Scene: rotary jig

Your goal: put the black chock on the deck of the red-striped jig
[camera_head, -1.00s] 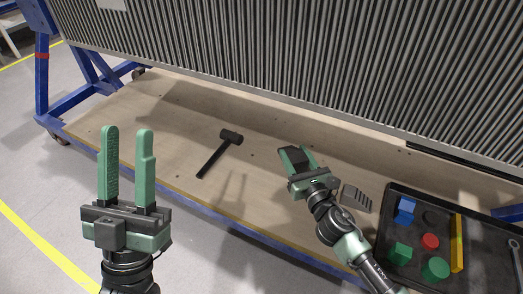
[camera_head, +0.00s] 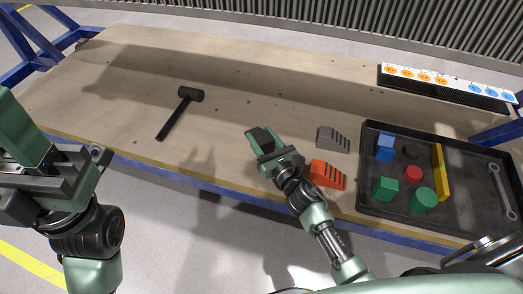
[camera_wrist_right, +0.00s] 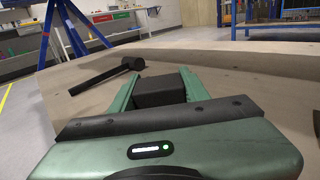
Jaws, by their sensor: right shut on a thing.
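The black chock (camera_head: 260,136) is between the fingers of my right gripper (camera_head: 265,141), which is shut on it. In the right wrist view the dark block (camera_wrist_right: 160,91) sits between the two green fingers. The chock is over the plywood deck (camera_head: 235,105); I cannot tell whether it touches the wood. I see no red stripe on the jig's blue frame (camera_head: 48,68) in the current head view. My left gripper (camera_head: 25,150) is at the left edge, partly cut off, so its opening is unclear.
A black mallet (camera_head: 182,112) lies on the deck to the left. A grey chock (camera_head: 333,139) and an orange chock (camera_head: 327,175) lie right of my right gripper. A black tray (camera_head: 365,165) holds coloured blocks and a wrench. A ribbed panel (camera_head: 300,25) stands behind.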

